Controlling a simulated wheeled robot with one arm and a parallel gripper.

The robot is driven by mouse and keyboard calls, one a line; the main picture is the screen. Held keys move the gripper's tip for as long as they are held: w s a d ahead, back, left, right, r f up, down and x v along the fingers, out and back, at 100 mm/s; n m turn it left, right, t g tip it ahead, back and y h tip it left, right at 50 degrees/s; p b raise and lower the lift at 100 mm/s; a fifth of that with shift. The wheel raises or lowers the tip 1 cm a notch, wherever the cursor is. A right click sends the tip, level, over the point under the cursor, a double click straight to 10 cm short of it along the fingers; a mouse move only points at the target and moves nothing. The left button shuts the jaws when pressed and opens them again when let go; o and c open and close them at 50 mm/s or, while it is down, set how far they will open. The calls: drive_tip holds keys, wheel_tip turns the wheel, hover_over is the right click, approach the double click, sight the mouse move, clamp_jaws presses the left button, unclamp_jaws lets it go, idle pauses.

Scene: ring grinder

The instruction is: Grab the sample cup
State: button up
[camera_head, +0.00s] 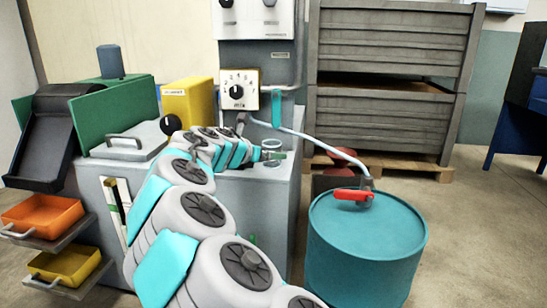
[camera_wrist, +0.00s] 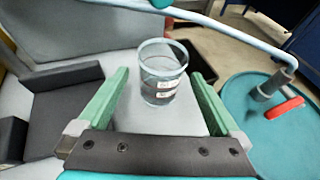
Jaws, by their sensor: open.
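The sample cup (camera_wrist: 162,72) is a clear, see-through cup with a small white label, upright on the light grey machine top (camera_wrist: 140,120) in the wrist view. My gripper (camera_wrist: 162,85) is open, with one green finger on each side of the cup and a gap between each finger and the cup. In the head view the cup (camera_head: 271,148) is small at the end of my arm, near the machine's right edge. My gripper (camera_head: 270,155) is partly hidden there behind my wrist.
A teal drum (camera_head: 365,245) with a red-handled valve (camera_head: 352,194) stands right of the machine. A pale blue pipe (camera_head: 310,138) runs above the cup's side towards it. A yellow box (camera_head: 190,103) and a dial panel (camera_head: 239,90) stand behind. A dark grey bracket (camera_wrist: 65,110) lies left of my gripper.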

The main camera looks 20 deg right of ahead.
drive_tip(key=shift+b+x, duration=0.3)
drive_tip(key=shift+x, duration=2.75)
drive_tip(key=c, duration=1.4)
drive_tip(key=shift+c, duration=0.2)
